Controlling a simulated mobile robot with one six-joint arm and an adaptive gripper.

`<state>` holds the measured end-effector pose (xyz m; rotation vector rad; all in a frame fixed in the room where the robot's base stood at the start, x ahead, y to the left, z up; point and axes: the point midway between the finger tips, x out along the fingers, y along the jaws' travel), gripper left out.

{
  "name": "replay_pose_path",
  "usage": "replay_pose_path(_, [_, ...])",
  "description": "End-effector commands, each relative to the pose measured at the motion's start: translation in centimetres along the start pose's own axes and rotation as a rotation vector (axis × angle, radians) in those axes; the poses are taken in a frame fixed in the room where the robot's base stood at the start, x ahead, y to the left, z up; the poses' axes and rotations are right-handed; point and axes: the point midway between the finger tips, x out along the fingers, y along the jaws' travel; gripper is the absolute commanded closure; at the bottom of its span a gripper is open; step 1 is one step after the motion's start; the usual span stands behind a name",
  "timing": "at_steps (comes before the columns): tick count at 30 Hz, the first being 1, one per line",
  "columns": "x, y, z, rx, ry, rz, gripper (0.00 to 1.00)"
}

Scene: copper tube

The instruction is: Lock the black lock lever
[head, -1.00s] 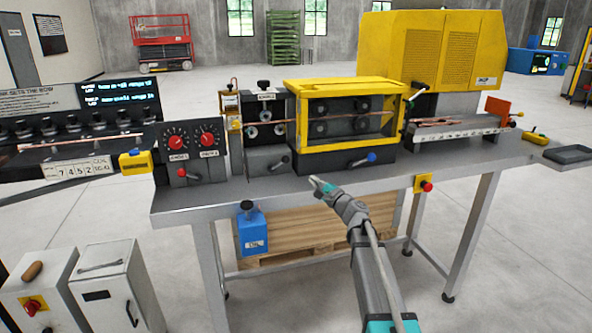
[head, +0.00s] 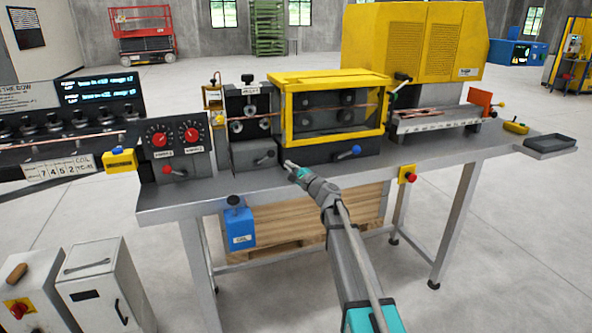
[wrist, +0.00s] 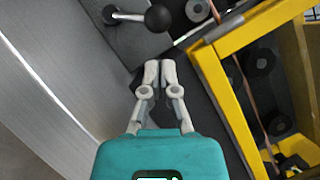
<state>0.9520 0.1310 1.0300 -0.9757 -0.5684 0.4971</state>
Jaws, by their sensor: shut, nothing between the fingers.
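The black lock lever (head: 265,159) is a short metal arm with a black ball knob, on the front of the dark roller unit (head: 249,114). In the wrist view its ball knob (wrist: 158,18) shows at the top, with the metal arm running left to a round pivot. My gripper (head: 289,166) is just right of and slightly below the lever in the head view. In the wrist view my gripper (wrist: 159,66) has its fingertips together and empty, below the ball knob and apart from it in the picture.
The yellow-framed guard (head: 330,112) stands right of the lever, and its frame runs close to the right of my fingers in the wrist view. A red-knobbed control box (head: 176,150) stands left. The bench front strip (head: 235,187) is clear.

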Motion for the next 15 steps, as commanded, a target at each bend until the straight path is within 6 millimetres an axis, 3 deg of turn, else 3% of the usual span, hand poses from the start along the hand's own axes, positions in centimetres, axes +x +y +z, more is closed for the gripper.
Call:
replay_pose_path(6, [3.0,-0.1,-0.1,0.000,-0.001,0.000,1.00])
replay_pose_path(15, [4.5,-0.1,0.0,-0.001,0.000,-0.001,1.00])
